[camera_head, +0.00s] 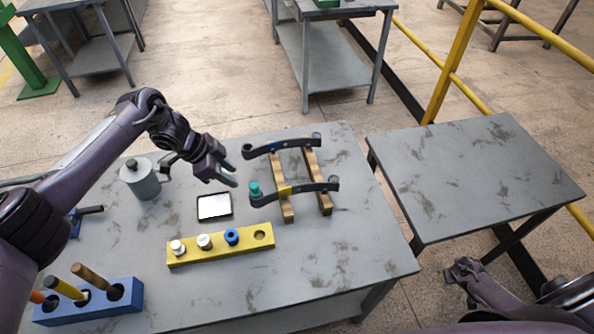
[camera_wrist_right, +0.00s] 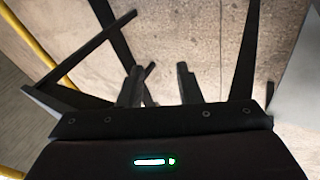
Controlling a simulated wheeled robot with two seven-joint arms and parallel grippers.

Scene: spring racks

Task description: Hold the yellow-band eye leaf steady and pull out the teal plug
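The yellow-band eye leaf (camera_head: 310,188) is a dark curved bar lying across two wooden strips on the table. Its yellow band sits near the middle. The teal plug (camera_head: 254,187) stands in the eye at its left end. My left gripper (camera_head: 234,178) is just left of and above the plug, apart from it, with its fingers spread and nothing between them. My right gripper (camera_head: 462,272) is off the table at the lower right. In the right wrist view its two fingers (camera_wrist_right: 160,85) are apart with nothing between them.
A blue-band leaf (camera_head: 296,143) lies behind on the same wooden strips. A yellow block (camera_head: 205,253) holds several plugs and has one empty hole. A white-faced tray (camera_head: 214,206), a grey canister (camera_head: 140,180) and a blue tool block (camera_head: 88,305) stand left. A side table (camera_head: 470,180) is bare.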

